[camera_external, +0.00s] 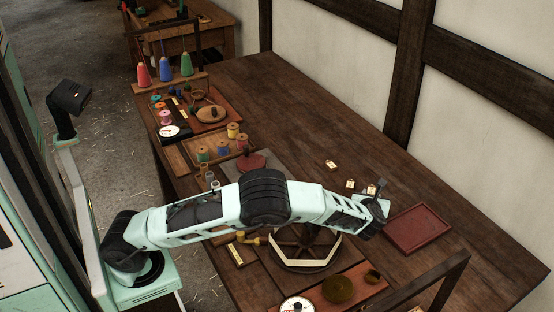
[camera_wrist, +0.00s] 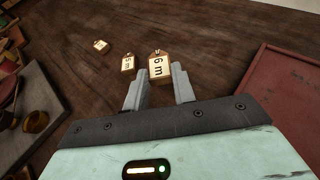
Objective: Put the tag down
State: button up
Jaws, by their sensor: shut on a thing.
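My gripper (camera_wrist: 160,82) is shut on a small tan tag marked "6 m" (camera_wrist: 159,66), which stands out from between the fingertips. In the external view my gripper (camera_external: 377,189) is low over the bench, with the held tag (camera_external: 370,189) at its tips. Whether the tag touches the wood cannot be told. A second tag, marked "5 m" (camera_wrist: 128,63), lies on the bench just left of the held one. A third tag (camera_wrist: 101,46) lies farther left; both also show in the external view, the nearer (camera_external: 349,184) and the farther (camera_external: 331,165).
A shallow red tray (camera_external: 417,230) lies right of my gripper; it also shows in the wrist view (camera_wrist: 290,95). A wheel-like reel (camera_external: 305,262) stands below my arm. Spools and cones (camera_external: 187,64) fill the bench's left side. Bare wood (camera_external: 300,110) lies behind the tags.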

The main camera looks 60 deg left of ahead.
jog(key=shift+f, duration=2.55)
jog(key=shift+f, duration=0.2)
jog(key=o, duration=0.9)
jog(key=shift+o, duration=0.2)
jog(key=shift+r, duration=0.2)
jog(key=shift+s+d+r, duration=0.15)
jog(key=shift+d, duration=0.05)
jog(key=v, duration=1.1)
jog(key=shift+s+d, duration=0.15)
jog(key=shift+s, duration=0.1)
